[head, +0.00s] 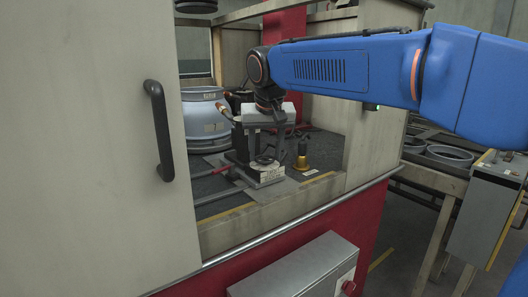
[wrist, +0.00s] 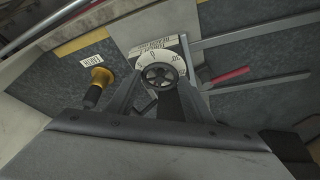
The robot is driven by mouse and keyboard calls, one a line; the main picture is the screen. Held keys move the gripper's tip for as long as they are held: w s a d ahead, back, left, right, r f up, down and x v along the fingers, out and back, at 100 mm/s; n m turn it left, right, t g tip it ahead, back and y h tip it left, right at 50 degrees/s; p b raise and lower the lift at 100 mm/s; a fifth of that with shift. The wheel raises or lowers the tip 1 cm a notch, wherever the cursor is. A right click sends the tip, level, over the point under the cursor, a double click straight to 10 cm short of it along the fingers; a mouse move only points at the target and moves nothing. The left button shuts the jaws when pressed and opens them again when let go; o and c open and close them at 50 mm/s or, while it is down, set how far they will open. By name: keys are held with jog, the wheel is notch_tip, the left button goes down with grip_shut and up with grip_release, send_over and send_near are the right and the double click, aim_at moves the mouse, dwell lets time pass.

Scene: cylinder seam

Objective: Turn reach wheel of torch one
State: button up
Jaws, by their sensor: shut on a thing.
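The reach wheel (wrist: 159,76) is a small black spoked handwheel in the upper middle of the wrist view. A white dial (wrist: 180,58) with black figures lies behind it, beside a white lettered plate (wrist: 152,44). My gripper (wrist: 160,82) reaches down with a finger on each side of the wheel and is shut on it. In the head view my gripper (head: 267,138) is inside the booth, over the torch stand (head: 262,172). There the wheel is hidden or too small to tell. A copper-tipped torch (head: 223,109) points toward the pale blue cylinder (head: 204,118).
A brass and black knob (head: 301,156) stands right of the stand; it also shows in the wrist view (wrist: 98,80). A red-handled bar (wrist: 228,75) lies beside the wheel. The booth's left panel (head: 90,130) and right post (head: 375,150) flank the opening.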

jog(key=n, duration=0.2)
jog(key=n+y, duration=0.1)
jog(key=n, duration=0.1)
jog(key=n+y, duration=0.1)
jog(key=n, duration=0.1)
jog(key=shift+w+d+g, duration=0.15)
jog(key=shift+d+g, duration=0.25)
jog(key=n+g, duration=0.1)
jog(key=n, duration=0.2)
jog(key=n+y, duration=0.1)
jog(key=n, duration=0.1)
jog(key=shift+w+d+n+g+y, duration=0.1)
jog(key=shift+w+n+g+y, duration=0.1)
jog(key=shift+n+g+y, duration=0.15)
jog(key=shift+n, duration=0.25)
jog(key=o, duration=0.8)
jog(key=shift+c, duration=0.2)
jog(key=shift+r, duration=0.1)
jog(key=v, duration=1.7)
jog(key=shift+d+r, duration=0.1)
jog(key=shift+d, duration=0.05)
